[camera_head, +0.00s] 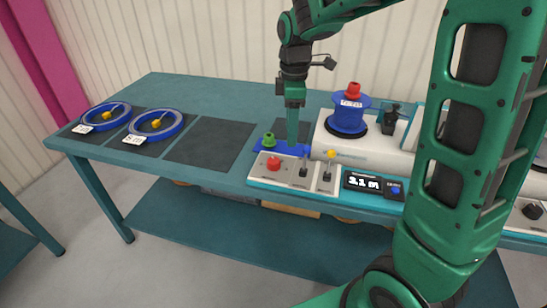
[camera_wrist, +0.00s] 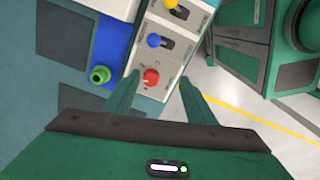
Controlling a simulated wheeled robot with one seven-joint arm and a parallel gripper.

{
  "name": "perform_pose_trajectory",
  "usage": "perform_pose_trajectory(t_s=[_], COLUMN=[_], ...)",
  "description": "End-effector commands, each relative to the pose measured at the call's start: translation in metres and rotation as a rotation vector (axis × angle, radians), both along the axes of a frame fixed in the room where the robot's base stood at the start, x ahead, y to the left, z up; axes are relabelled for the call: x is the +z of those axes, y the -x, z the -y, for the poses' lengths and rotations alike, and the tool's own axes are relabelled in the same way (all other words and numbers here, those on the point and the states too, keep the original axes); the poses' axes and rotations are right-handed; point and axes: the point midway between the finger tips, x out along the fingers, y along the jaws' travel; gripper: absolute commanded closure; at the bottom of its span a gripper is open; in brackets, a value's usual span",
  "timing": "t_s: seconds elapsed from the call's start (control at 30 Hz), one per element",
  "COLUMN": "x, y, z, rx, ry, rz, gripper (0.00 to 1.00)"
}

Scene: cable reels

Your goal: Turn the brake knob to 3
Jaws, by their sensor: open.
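A round red knob (camera_head: 273,163) stands on the white control panel (camera_head: 290,182) at the front of the bench. It also shows in the wrist view (camera_wrist: 151,77), with marks around it. I cannot read any label naming it as the brake knob. A dark knob (camera_head: 532,211) sits on another panel at the far right. My gripper (camera_head: 292,143) points down near the red knob's panel, slightly behind it in the head view. In the wrist view its fingers (camera_wrist: 160,80) are apart and empty, with the red knob showing between them; the remaining height is unclear.
Beside the red knob are a blue-topped lever (camera_wrist: 153,40) and a yellow-topped lever (camera_head: 331,154). A green knob (camera_head: 268,139) stands on the blue strip. A lit display (camera_head: 362,182) and a blue reel (camera_head: 348,120) are to the right. Two blue rings (camera_head: 157,125) lie on dark mats at left.

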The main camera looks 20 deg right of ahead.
Motion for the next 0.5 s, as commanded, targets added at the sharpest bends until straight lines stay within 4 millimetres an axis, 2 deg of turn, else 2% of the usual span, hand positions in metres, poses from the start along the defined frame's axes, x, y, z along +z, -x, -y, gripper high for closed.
perform_pose_trajectory(t_s=[0.03,0.1,0.2,0.37,0.5], x=[-0.004,-0.007,-0.01,-0.022,-0.043], y=[-0.011,-0.022,-0.03,-0.032,-0.031], z=[-0.013,-0.026,-0.037,-0.04,-0.04], rx=[0.08,0.167,0.239,0.265,0.263], ry=[0.0,0.0,0.0,0.0,-0.001], rz=[-0.002,-0.001,0.0,-0.002,-0.003], gripper=[0.5,0.5,0.5,0.5,0.5])
